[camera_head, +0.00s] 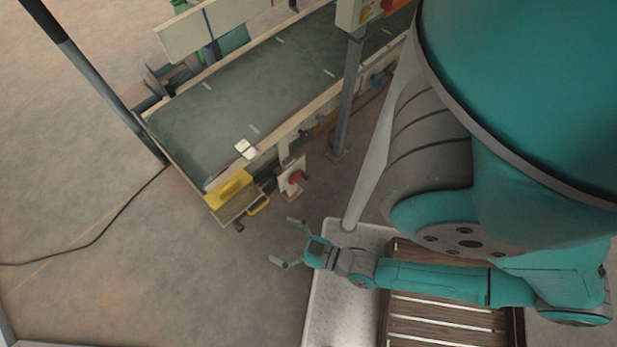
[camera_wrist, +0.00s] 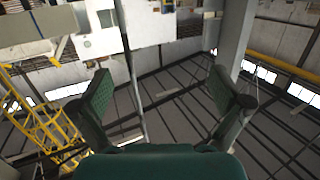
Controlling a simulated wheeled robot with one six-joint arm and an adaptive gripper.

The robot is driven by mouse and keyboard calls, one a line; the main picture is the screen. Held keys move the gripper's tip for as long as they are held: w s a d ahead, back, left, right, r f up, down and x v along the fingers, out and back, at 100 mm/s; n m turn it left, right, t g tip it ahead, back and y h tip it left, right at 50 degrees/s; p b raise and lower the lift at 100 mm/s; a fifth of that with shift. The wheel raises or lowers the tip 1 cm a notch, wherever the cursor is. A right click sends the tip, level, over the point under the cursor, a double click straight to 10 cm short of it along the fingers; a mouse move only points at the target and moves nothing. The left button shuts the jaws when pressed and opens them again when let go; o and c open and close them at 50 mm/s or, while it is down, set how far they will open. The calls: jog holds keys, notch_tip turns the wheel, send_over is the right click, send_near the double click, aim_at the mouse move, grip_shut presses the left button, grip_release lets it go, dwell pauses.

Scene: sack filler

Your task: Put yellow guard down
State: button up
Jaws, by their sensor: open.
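The yellow guard (camera_head: 229,188) is at the near left end of the conveyor in the head view, at the corner of its frame. I cannot tell whether it is raised or lowered. My gripper (camera_head: 283,243) is open and empty, to the right of and below the guard in the picture, clearly apart from it. In the wrist view my gripper (camera_wrist: 168,98) shows two spread fingers with nothing between them. That view looks up at the roof and walls, and I cannot make out the guard there.
The conveyor (camera_head: 230,105) runs up to the right, with a small white block (camera_head: 245,148) on its near edge. A white-and-red fitting (camera_head: 292,177) and a grey post (camera_head: 350,95) stand beside it. A dark post (camera_head: 100,85) is at left. Open floor lies below left.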

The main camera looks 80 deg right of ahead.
jog(key=s+a+r+n+y, duration=0.1)
jog(key=s+r, duration=0.3)
jog(key=r, duration=0.5)
jog(key=s+a+r+n+g+y, duration=0.1)
jog(key=s+a+r+y, duration=0.1)
jog(key=r, duration=0.7)
jog(key=shift+s+a+g, duration=0.3)
jog(key=shift+s+a, duration=0.25)
jog(key=shift+s, duration=0.35)
